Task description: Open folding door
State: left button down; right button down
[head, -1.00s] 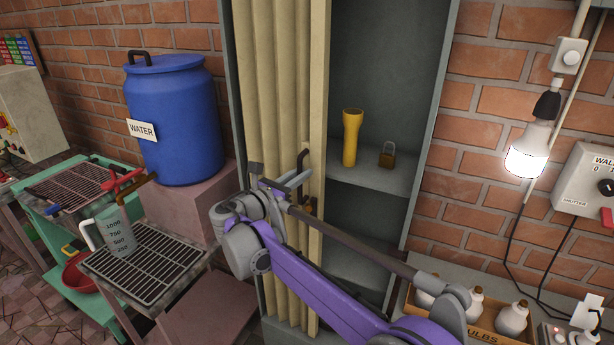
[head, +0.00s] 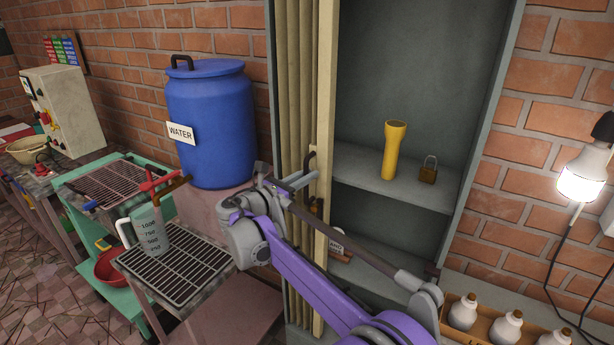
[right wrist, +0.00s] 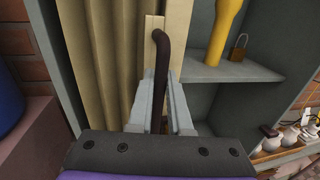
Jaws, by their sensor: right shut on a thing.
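The beige folding door (head: 296,80) is bunched in pleats at the left side of a grey cabinet (head: 420,60). The cabinet's right part stands open. A dark bar handle (right wrist: 160,65) rises on the door's leading edge strip in the right wrist view. My right gripper (head: 305,180) reaches in from the lower right and is shut on the handle; in the right wrist view its fingers (right wrist: 157,95) lie on both sides of the handle. My left gripper is not in view.
Inside the cabinet, a yellow flashlight (head: 394,150) and a padlock (head: 428,170) stand on a shelf. A blue water barrel (head: 207,120) and a grill rack with a measuring jug (head: 150,230) are at left.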

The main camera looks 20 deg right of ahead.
jog(key=c, duration=0.8)
grip_release()
jog(key=shift+c, duration=0.2)
jog(key=b+v, duration=0.1)
jog(key=v, duration=0.9)
jog(key=shift+s+a, duration=0.2)
jog(key=shift+a, duration=0.15)
